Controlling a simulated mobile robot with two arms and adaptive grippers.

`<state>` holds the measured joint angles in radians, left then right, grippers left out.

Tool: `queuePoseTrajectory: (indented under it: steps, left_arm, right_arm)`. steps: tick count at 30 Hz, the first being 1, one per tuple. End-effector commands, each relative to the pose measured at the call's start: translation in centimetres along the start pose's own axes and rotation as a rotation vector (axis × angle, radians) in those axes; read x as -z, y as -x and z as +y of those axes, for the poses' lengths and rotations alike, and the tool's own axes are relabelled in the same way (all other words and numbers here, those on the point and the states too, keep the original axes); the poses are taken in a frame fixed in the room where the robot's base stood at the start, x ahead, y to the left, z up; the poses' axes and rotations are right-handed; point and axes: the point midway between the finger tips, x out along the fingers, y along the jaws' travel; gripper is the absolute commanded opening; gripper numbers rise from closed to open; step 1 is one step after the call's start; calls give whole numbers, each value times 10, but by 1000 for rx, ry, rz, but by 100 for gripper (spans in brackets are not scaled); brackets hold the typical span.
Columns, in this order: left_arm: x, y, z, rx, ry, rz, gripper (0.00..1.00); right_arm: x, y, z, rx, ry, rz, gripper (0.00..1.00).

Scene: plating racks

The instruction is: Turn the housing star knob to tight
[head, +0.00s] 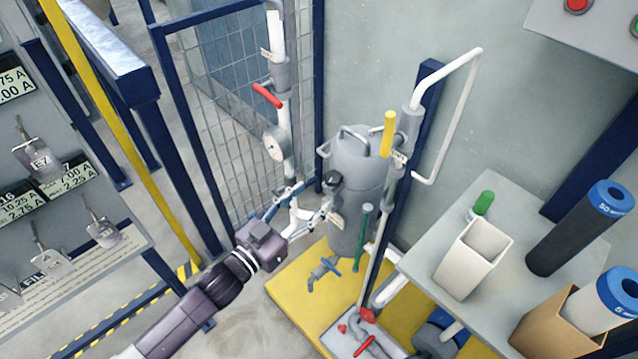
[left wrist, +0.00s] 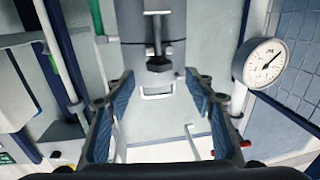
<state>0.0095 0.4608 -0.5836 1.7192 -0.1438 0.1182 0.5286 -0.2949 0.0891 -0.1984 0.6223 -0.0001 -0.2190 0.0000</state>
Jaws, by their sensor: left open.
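The housing is a grey upright cylinder (head: 356,160) with a domed top and metal handles. A black star knob (head: 332,180) sticks out from its left side. In the left wrist view the knob (left wrist: 160,64) is on a metal stem in front of the grey housing (left wrist: 172,22), between and beyond my fingertips. My left gripper (head: 309,200) is open just left of and below the knob. Its two blue-padded fingers also show in the left wrist view (left wrist: 158,78), spread apart with nothing between the pads. I cannot see any tight marking. My right gripper is not in view.
A pressure gauge (head: 275,143) and a pipe with a red lever (head: 267,95) stand close to my left gripper. A yellow-handled valve (head: 388,134) is right of the housing. A grey bench (head: 516,207) with filter cartridges stands at the right. A mesh fence (head: 230,110) is behind.

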Motion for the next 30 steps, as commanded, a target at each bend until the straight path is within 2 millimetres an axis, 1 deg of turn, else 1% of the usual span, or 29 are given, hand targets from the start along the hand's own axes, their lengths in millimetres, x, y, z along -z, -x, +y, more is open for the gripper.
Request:
queuePoseTrajectory:
  steps: [3,6,9,12,16,23,24,25,30]
  left_arm:
    - [3,-19,0,-1,-1,4,49]
    - [3,-36,0,-2,1,3,49]
    - [3,-51,0,-2,0,3,49]
    - [2,-62,1,-2,-1,1,49]
    - [1,-69,1,-2,0,1,49]
    - [1,-70,1,-2,0,0,49]
    - [1,-70,1,-3,0,0,48]
    - [1,-70,1,-2,0,0,45]
    - [1,-69,1,-2,0,0,26]
  right_arm:
    - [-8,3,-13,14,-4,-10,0]
    - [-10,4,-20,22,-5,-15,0]
    - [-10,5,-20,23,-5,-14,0]
    - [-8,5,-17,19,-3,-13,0]
    - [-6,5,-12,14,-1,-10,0]
    - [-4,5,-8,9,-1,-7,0]
    - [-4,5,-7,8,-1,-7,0]
    - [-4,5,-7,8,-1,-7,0]
    - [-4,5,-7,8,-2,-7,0]
